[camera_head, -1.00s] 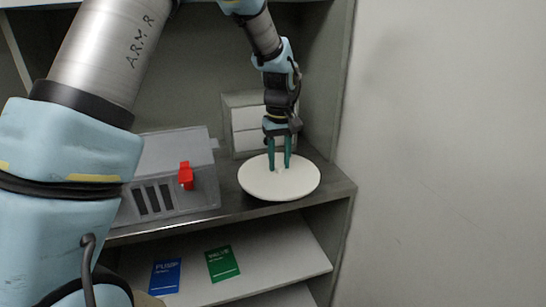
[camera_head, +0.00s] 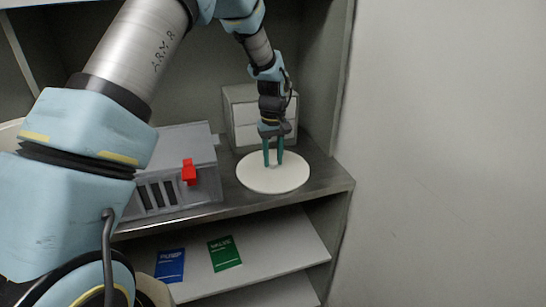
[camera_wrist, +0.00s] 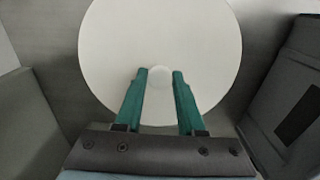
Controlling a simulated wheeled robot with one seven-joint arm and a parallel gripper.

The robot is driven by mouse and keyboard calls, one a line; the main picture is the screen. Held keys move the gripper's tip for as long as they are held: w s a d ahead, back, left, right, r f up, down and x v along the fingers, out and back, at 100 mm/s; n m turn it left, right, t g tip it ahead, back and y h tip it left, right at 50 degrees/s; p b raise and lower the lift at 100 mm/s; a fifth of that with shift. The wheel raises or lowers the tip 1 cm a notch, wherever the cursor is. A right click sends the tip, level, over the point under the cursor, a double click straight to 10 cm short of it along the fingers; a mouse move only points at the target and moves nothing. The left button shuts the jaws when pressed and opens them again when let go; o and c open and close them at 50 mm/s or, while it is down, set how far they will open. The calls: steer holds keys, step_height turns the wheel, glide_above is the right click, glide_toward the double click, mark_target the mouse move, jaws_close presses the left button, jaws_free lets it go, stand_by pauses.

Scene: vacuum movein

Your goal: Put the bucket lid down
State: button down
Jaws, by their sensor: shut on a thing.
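The bucket lid (camera_head: 275,184) is a flat, round, off-white disc with a small knob in its middle. It lies level at the right end of the cabinet's upper shelf, in front of the drawer box. I cannot tell whether it touches the shelf or hangs just above it. My gripper (camera_head: 273,163) points down over the lid's centre, shut on its knob. In the wrist view the two green fingers (camera_wrist: 160,73) stand on either side of the knob, and the lid (camera_wrist: 160,35) fills the upper middle.
A grey vented box (camera_head: 180,170) with a red switch (camera_head: 189,172) stands left of the lid. A small drawer box (camera_head: 240,112) is behind it. The cabinet's side wall is close on the right. A blue booklet (camera_head: 170,266) and a green booklet (camera_head: 224,253) lie on the shelf below.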

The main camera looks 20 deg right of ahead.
mark_target(273, 161)
steer(key=c, duration=0.5)
jaws_free()
step_height(273, 161, up, 12)
steer(key=shift+r+b, duration=0.1)
steer(key=shift+b, duration=1.15)
